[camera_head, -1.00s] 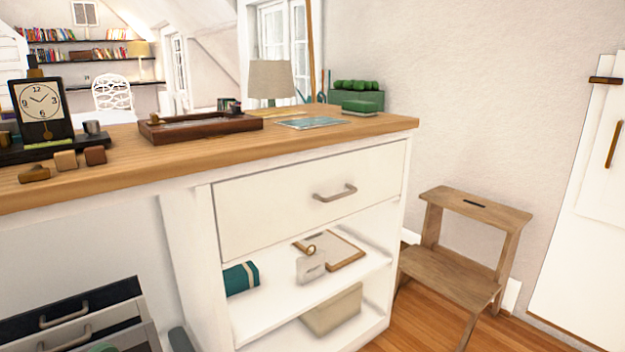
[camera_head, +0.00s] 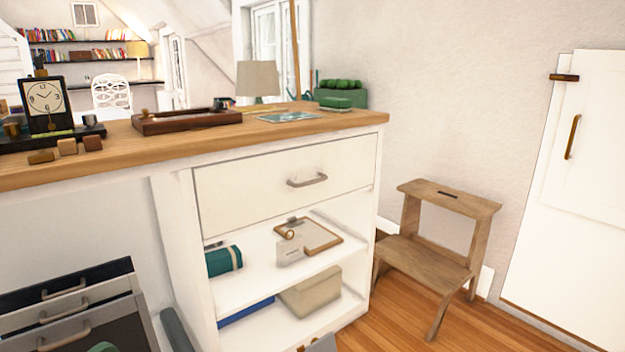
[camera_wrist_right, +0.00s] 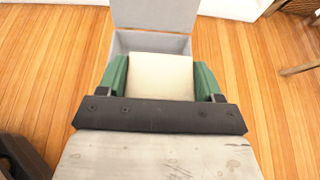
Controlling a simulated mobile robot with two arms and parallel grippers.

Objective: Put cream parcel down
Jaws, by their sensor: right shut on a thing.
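The cream parcel (camera_wrist_right: 160,77) is in the right wrist view, between the two green fingers of my right gripper (camera_wrist_right: 162,72). The gripper is shut on it, with a finger against each side. The parcel is at the mouth of a grey box (camera_wrist_right: 122,42) whose lid (camera_wrist_right: 155,14) stands open on the far side. I cannot tell whether the parcel touches the box floor. I see no left gripper.
A white cabinet with a wooden top (camera_head: 210,140) fills the left and middle of the head view.

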